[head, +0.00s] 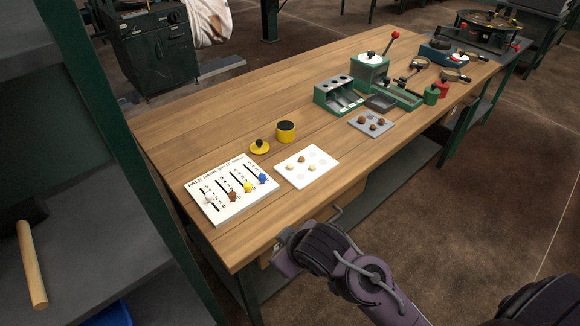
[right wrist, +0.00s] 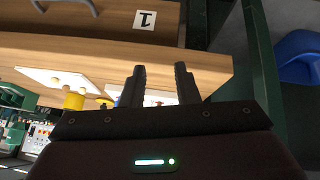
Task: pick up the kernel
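A white card (head: 307,166) on the workbench has pale kernels on it, one of them a pale kernel (head: 290,166) near its left side. A grey tray (head: 371,124) farther back holds several brown kernels (head: 373,127). Which one is the task's kernel I cannot tell. My right arm reaches in from the bottom right of the head view, its hand at the bench's front edge; its fingertips are not clear there. In the right wrist view my right gripper (right wrist: 161,80) has its two fingers apart with nothing between them. My left gripper is not in view.
A yellow cup (head: 286,131), a yellow lid (head: 259,147) and a white board with sliding knobs (head: 231,189) stand nearby. A green divided holder (head: 338,96) and a press are behind. A drawer label (right wrist: 144,20) and the bench edge are close to the right hand.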

